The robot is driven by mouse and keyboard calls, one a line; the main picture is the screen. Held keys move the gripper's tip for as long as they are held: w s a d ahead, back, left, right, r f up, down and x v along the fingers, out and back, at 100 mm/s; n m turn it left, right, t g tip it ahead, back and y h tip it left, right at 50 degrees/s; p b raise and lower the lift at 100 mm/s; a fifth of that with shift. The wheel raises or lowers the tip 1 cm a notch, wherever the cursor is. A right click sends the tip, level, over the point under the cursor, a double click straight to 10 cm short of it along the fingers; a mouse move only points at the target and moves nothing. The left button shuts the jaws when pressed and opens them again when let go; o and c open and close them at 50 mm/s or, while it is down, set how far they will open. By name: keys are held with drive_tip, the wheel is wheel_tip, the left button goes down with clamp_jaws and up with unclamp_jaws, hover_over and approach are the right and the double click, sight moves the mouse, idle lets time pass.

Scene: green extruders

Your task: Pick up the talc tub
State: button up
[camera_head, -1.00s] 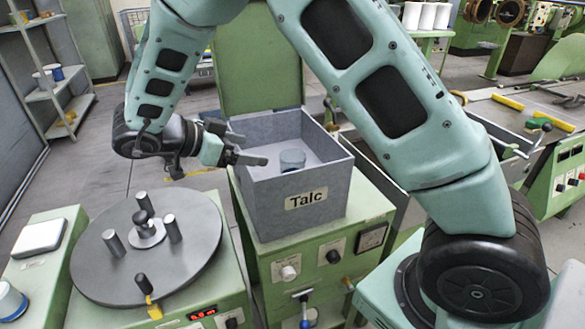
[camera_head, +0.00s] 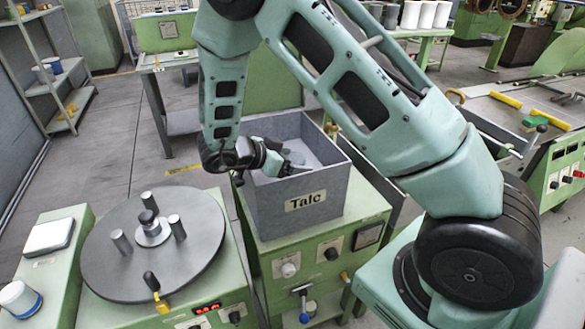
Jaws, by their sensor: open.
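The grey open-topped box labelled "Talc" (camera_head: 262,205) stands on a green machine cabinet in the middle of the view. My gripper (camera_head: 292,166) is lowered inside the box, near its left and middle part, with its fingers open. A small grey-blue round tub stood inside the box a second ago. Now my gripper is at that place and hides most or all of the tub. I cannot tell whether the fingers are around the tub, beside it or touching it.
The box walls stand close around my gripper. To the left is a grey round plate (camera_head: 110,262) with upright pegs. A white-and-blue pot (camera_head: 20,299) stands at the lower left. A green-framed bench (camera_head: 535,108) with a yellow bar is at the right.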

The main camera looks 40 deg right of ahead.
drive_tip(key=shift+d+f, duration=0.1)
drive_tip(key=shift+c, duration=0.3)
drive_tip(key=c, duration=1)
